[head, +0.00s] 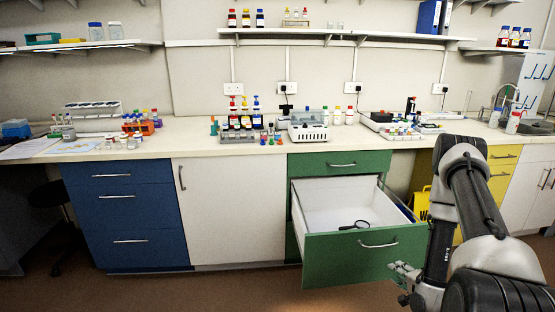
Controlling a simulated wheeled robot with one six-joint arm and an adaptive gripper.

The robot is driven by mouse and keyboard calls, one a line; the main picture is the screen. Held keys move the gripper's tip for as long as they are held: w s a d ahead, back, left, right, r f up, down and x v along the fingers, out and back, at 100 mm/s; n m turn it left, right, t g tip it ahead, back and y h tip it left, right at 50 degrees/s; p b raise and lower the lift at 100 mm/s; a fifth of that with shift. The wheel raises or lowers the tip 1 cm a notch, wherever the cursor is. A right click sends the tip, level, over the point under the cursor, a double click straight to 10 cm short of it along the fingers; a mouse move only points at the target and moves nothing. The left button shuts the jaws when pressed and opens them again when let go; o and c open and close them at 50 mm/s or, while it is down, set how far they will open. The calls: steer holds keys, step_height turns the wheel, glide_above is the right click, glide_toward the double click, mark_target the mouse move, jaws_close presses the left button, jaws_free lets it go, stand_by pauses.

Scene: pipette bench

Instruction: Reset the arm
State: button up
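My arm (475,200) comes in from the right edge, bends at a raised elbow and reaches down in front of the bench. My gripper (397,276) is low at the end of it, beside the lower right part of the open drawer's green front (350,262). It looks small and partly side-on, so I cannot tell whether its fingers are open or shut. I see no object in it. I cannot tell whether it touches the drawer front.
The green drawer stands pulled out, with a black magnifying glass (357,225) inside its white interior (335,200). The worktop (230,148) carries bottles, racks and a grey instrument (308,126). A yellow cabinet (501,170) stands behind my arm. Floor at front left is clear.

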steer(key=s+a+f+n+g, duration=0.1)
steer(key=s+f+n+g, duration=0.2)
steer(key=s+f+g, duration=0.35)
steer(key=s+d+r+n+g, duration=0.25)
steer(key=s+n+g, duration=0.2)
steer(key=s, duration=0.25)
steer(key=s+a+r+n+t, duration=0.1)
steer(key=s+a+r+n, duration=0.1)
steer(key=r, duration=1.4)
steer(key=s+a+r+n, duration=0.3)
steer(key=s+a+r, duration=0.2)
steer(key=r, duration=1.2)
steer(key=s+a+r+n+t, duration=0.1)
steer(key=a+r, duration=0.4)
steer(key=r, duration=1.2)
steer(key=shift+s+r+n+t+h, duration=0.15)
steer(key=shift+s+n+t+h, duration=0.2)
steer(key=shift+s+n, duration=0.7)
steer(key=shift+s+a, duration=0.1)
steer(key=shift+s, duration=0.05)
